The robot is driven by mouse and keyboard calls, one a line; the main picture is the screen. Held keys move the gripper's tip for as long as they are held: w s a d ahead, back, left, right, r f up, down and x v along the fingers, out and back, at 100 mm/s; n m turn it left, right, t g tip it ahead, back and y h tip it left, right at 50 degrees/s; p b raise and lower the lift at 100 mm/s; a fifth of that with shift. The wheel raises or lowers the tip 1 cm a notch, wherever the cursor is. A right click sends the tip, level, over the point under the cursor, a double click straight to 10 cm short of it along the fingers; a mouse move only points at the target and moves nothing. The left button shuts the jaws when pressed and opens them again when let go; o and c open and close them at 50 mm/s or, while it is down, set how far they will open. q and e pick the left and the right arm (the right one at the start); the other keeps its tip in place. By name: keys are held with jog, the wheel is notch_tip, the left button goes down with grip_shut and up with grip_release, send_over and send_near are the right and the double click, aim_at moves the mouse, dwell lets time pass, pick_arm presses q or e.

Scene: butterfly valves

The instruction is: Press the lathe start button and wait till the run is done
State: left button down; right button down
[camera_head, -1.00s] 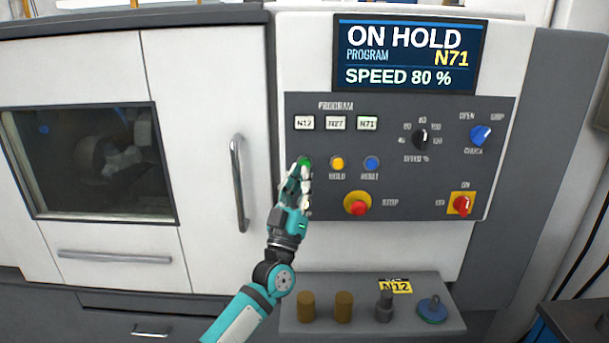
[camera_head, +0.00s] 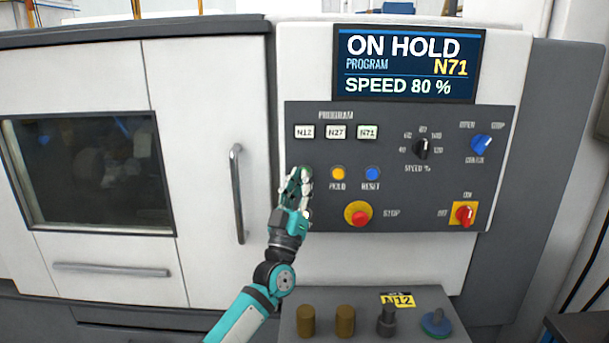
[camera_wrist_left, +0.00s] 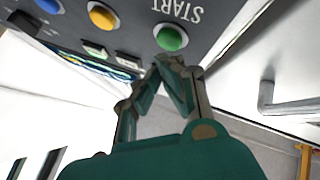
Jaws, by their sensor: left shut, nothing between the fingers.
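The green start button (camera_wrist_left: 171,38), under its START lettering, shows in the left wrist view. In the head view it is mostly hidden behind my left gripper (camera_head: 299,176). My left gripper is shut and empty. In the left wrist view its fingertips (camera_wrist_left: 172,62) are right at the edge of the green button; I cannot tell whether they touch it. The display (camera_head: 408,64) reads ON HOLD, PROGRAM N71, SPEED 80 %. The lathe window (camera_head: 88,172) is dark behind the closed door. My right gripper is not in view.
The yellow hold button (camera_head: 338,173) and blue reset button (camera_head: 372,173) sit just right of my gripper, with the red stop button (camera_head: 361,216) below. The door handle (camera_head: 236,193) is close on the left. A ledge (camera_head: 365,333) with several parts stands below.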

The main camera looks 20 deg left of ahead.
pick_arm(q)
jog(key=shift+w, duration=0.1)
dwell(0.7)
jog(key=shift+w+a+b, duration=0.15)
jog(key=shift+w+b, duration=0.2)
jog(key=shift+w+a+b, duration=0.1)
jog(key=shift+w+b, duration=0.3)
jog(key=shift+b, duration=0.05)
dwell(0.6)
jog(key=shift+s+d+p, duration=0.3)
jog(key=shift+s+p, duration=0.55)
